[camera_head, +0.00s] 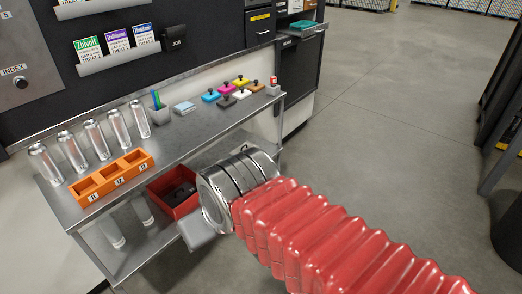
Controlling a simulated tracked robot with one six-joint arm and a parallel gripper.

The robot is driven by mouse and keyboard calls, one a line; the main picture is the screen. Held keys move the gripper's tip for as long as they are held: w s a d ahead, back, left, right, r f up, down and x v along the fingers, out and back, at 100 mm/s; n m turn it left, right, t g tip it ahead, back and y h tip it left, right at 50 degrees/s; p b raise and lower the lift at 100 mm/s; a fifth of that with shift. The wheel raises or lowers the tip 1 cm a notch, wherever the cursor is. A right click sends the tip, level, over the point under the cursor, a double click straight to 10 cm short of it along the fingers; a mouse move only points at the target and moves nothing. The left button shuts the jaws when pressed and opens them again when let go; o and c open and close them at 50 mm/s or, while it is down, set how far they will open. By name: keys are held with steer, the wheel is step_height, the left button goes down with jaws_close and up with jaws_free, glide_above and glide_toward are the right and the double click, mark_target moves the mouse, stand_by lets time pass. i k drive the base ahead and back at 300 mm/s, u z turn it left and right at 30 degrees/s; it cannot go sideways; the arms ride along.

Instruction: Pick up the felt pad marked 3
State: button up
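Small coloured pads with dark knobs stand in two rows on the steel bench: blue (210,97), magenta (224,88), yellow (241,82), dark grey (226,102), white (241,94) and orange-brown (256,88). I cannot read a 3 on any of them, nor tell which is the felt pad marked 3. My arm, with red bellows and a silver ringed end, reaches in from the lower right to the bench's front edge.
The steel bench (182,138) holds clear cylinders (94,137), an orange numbered holder (112,179), a pen cup (159,114), a pale blue stack (184,107) and a red-white stamp (273,86). A red bin (161,184) sits below. Open floor (385,110) lies to the right.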

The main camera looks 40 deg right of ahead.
mark_target(244, 149)
steer(key=z, duration=2.7)
steer(key=i, duration=1.3)
